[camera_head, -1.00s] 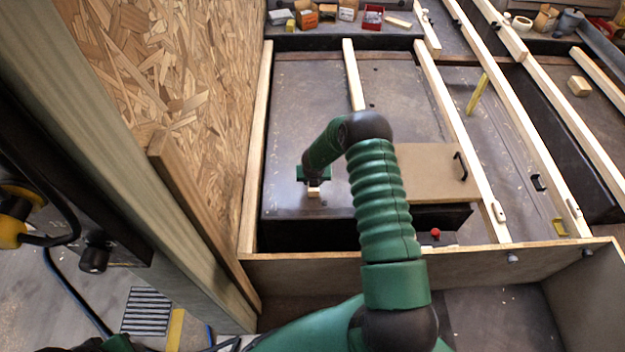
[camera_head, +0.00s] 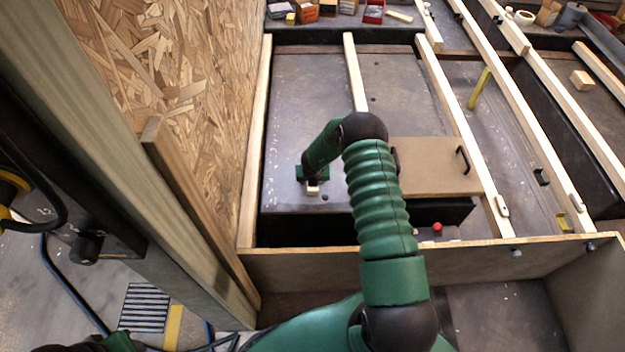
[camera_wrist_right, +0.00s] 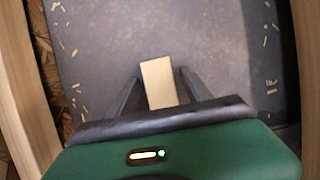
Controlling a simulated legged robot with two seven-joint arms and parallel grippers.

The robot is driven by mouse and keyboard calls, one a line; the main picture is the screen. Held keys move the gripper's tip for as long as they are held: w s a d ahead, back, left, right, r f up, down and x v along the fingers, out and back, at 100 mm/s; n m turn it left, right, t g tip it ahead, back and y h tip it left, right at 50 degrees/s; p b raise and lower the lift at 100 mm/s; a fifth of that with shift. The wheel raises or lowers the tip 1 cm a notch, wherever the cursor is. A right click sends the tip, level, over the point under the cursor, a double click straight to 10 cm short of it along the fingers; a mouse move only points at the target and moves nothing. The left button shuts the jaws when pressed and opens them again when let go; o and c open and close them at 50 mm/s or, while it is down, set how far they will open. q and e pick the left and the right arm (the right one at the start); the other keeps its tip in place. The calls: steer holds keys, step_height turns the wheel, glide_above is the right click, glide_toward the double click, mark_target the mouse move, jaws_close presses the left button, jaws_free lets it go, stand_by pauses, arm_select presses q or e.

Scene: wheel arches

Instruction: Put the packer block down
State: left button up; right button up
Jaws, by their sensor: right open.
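The packer block (camera_head: 313,188) is a small pale wooden piece at the grey wheel-arch top (camera_head: 285,195). In the right wrist view the block (camera_wrist_right: 158,82) lies between my two fingers, with a narrow gap visible on each side. My right gripper (camera_head: 312,179) points down over the block and is open around it. In the wrist view its fingers (camera_wrist_right: 160,77) stand either side of the block. The block seems to rest on the grey surface, but its underside is hidden. My left gripper is not in view.
An OSB wall (camera_head: 200,90) and a pale batten (camera_head: 256,140) stand left of the gripper. Another batten (camera_head: 355,75) lies ahead. A brown board with black handles (camera_head: 435,165) is to the right. Grey surface beyond the gripper is clear.

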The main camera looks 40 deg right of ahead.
steer(key=p+v, duration=0.4)
steer(key=v, duration=0.9)
steer(key=w+a+r+n+t+y, duration=0.2)
steer(key=a+r+n, duration=0.95)
steer(key=n, duration=0.55)
steer(key=s+a+r+n+g, duration=0.1)
steer(key=s+a+r+n, duration=0.1)
steer(key=s+a+n, duration=0.4)
steer(key=s+a+r+n+g, duration=0.1)
steer(key=s+a+r+n, duration=0.2)
steer(key=s+n, duration=0.9)
steer(key=a+n, duration=0.3)
steer(key=n, duration=0.6)
steer(key=shift+s+a+g+y, duration=0.15)
steer(key=shift+s+g+y, duration=0.15)
steer(key=shift+g+y, duration=0.1)
